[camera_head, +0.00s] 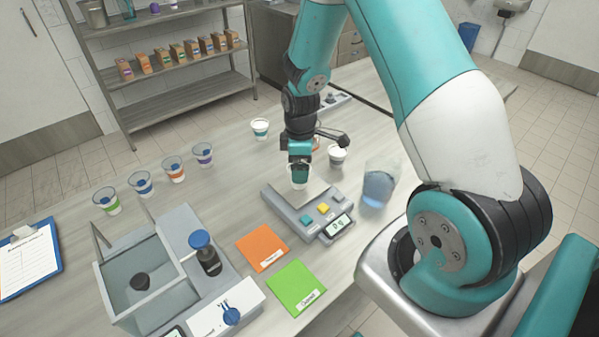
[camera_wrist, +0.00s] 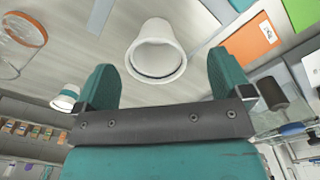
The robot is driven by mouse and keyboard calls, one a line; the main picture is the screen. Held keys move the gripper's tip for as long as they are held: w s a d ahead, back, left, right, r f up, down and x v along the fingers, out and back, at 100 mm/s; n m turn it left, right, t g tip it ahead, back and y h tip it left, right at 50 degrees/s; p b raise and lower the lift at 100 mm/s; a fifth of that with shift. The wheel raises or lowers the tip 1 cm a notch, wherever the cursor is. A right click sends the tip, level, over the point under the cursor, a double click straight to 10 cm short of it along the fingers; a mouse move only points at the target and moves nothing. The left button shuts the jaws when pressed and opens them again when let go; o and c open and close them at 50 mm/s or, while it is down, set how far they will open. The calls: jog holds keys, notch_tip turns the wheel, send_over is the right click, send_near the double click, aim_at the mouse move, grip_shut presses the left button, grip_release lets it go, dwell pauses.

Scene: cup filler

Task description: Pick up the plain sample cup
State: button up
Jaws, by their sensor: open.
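A plain white cup (camera_wrist: 156,50) stands on the table in the wrist view, its open mouth toward the camera. It lies between and just beyond the two teal fingers of my gripper (camera_wrist: 162,75), which are apart and empty. In the head view my gripper (camera_head: 299,160) points down over a white cup (camera_head: 298,182), which it partly hides. I cannot tell whether the fingers touch the cup. Another white cup (camera_head: 337,156) stands just right of my gripper. A teal-banded cup (camera_head: 260,129) stands behind to the left.
A grey button device (camera_head: 285,210) is close in front of the cup. A clear jug with blue liquid (camera_head: 379,184) stands to the right. Several banded cups (camera_head: 173,170) stand at left. Orange (camera_head: 262,247) and green (camera_head: 296,288) cards and a grey basin (camera_head: 140,285) are nearer.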

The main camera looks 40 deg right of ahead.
aim_at(297, 187)
jog(key=shift+w+f+p, duration=0.2)
jog(key=shift+f+p, duration=0.4)
jog(key=shift+f, duration=0.7)
jog(key=shift+w+f+p, duration=0.15)
jog(key=shift+f+p, duration=0.4)
jog(key=shift+f, duration=0.7)
jog(key=c, duration=1)
jog(key=shift+c, duration=0.2)
